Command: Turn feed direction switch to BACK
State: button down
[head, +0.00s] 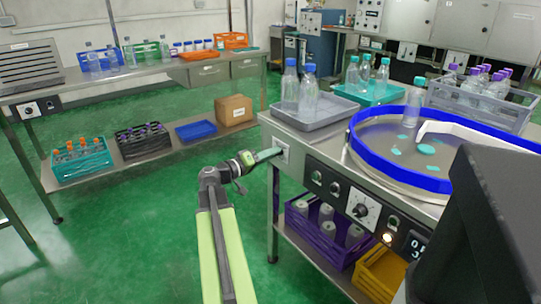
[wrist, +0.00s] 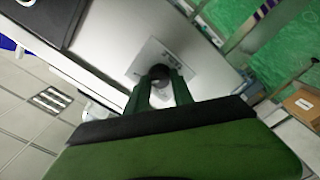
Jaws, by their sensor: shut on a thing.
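The switch is a small black knob (wrist: 158,71) on a light square label plate (wrist: 152,57), seen in the wrist view. The plate's lettering is too blurred to read, so I cannot tell which way the switch points. My gripper (wrist: 160,90) has its two green fingers shut on the knob, one on each side. In the head view my gripper (head: 269,154) reaches the left end face of the steel machine table, at the light plate (head: 283,147). The knob itself is hidden there behind the fingers.
The machine's front panel (head: 340,193) carries other knobs, a dial (head: 362,210) and a lit lamp. A grey tray of bottles (head: 314,112) and a blue-rimmed turntable (head: 352,132) stand on top. Green floor lies clear to the left, before a shelf bench (head: 150,79).

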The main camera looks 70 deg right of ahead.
jog(key=shift+w+m, duration=0.1)
jog(key=shift+m, duration=0.4)
dwell(0.3)
jog(key=c, duration=1.1)
grip_release()
jog(key=shift+m, duration=0.3)
jog(key=v, duration=1.7)
jog(key=shift+a, duration=0.2)
